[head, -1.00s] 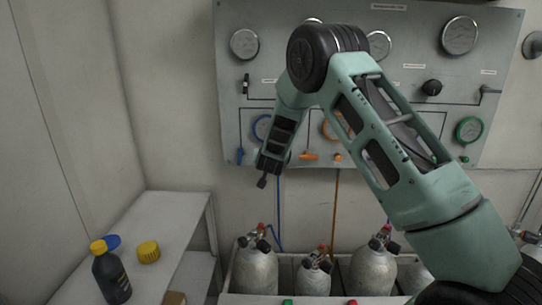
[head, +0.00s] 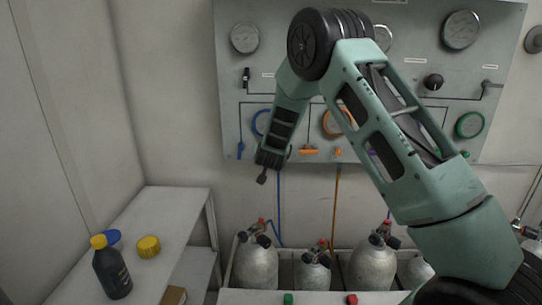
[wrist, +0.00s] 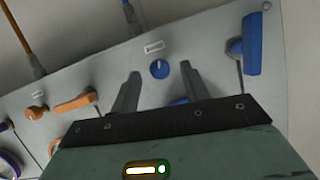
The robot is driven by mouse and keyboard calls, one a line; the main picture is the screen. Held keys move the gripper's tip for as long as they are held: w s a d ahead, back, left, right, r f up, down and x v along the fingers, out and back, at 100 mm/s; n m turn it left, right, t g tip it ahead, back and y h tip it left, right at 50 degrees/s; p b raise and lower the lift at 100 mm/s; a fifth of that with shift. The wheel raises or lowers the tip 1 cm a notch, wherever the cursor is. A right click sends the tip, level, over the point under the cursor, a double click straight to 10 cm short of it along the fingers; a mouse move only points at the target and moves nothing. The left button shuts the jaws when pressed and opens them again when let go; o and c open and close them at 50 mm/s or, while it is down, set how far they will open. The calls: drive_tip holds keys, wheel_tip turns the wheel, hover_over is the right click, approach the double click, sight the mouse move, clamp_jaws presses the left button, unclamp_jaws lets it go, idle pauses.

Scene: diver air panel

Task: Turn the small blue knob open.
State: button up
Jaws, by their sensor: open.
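The small blue knob (wrist: 159,69) is on the grey panel in the wrist view, beside a white label, and shows a pale pointer mark. My gripper (wrist: 160,73) is open, its two dark fingers on either side of the knob in the picture. Nothing is between the fingers but the knob and panel behind; I cannot tell whether the tips reach around it or touch it. In the head view my arm hides the knob and the fingers, in front of the panel's lower left part.
A larger blue lever (wrist: 251,45) is close beside the fingers. An orange lever (wrist: 74,103) and orange knob (wrist: 36,113) lie on the other side. Blue (head: 279,205) and orange hoses hang below the panel (head: 228,95).

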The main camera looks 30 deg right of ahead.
drive_tip(key=b+v, duration=0.2)
drive_tip(key=v, duration=1.3)
drive_tip(key=shift+s+a+b, duration=0.2)
drive_tip(key=shift+s+b, duration=0.1)
drive_tip(key=shift+b, duration=0.1)
